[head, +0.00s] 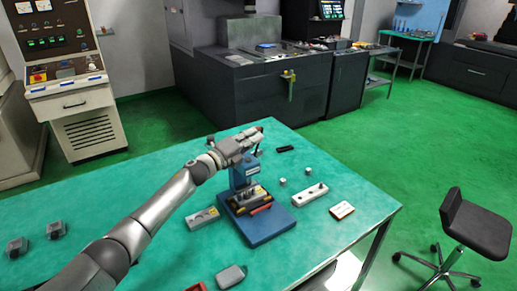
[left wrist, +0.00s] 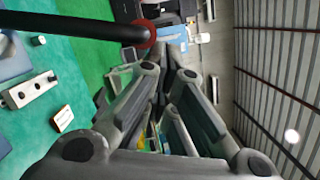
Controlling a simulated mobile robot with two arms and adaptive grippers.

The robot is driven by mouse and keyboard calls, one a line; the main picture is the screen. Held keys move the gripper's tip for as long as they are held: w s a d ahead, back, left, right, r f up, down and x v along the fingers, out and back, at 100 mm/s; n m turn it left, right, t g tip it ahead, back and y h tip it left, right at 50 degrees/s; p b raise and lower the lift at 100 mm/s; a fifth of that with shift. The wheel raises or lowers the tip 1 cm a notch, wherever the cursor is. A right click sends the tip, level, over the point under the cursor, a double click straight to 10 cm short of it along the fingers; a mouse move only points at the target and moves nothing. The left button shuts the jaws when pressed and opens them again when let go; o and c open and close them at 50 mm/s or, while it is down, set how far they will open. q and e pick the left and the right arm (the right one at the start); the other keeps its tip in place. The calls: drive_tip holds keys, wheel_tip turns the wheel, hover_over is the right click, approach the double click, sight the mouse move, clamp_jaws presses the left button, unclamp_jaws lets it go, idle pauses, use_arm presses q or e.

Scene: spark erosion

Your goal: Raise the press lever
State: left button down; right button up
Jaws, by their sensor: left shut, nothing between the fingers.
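The blue press (head: 240,176) stands on a blue base plate (head: 268,224) on the green table. Its black lever (left wrist: 80,27) crosses the top left of the left wrist view and ends in a red-rimmed knob (left wrist: 142,34). In the head view, the lever is mostly hidden near the gripper. My left gripper (head: 254,137) is above the press head, close beside the lever end. Its fingers (left wrist: 168,72) are shut with nothing between them. I cannot tell whether they touch the lever. My right gripper is not in view.
On the green table (head: 150,190) lie a grey block with holes (head: 313,195), a small orange-and-white box (head: 342,210), a black piece (head: 284,149) and a grey rounded object (head: 231,276). A black stool (head: 476,222) stands at the right. Air above the table's right side is clear.

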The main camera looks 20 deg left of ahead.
use_arm(q)
drive_tip(key=shift+n, duration=0.6)
drive_tip(key=shift+w+a+r, duration=0.4)
drive_tip(key=shift+w+a, duration=0.2)
drive_tip(key=shift+a, duration=0.2)
drive_tip(key=shift+w+a+r, duration=0.4)
drive_tip(key=shift+w+a, duration=0.15)
drive_tip(key=shift+a, duration=0.25)
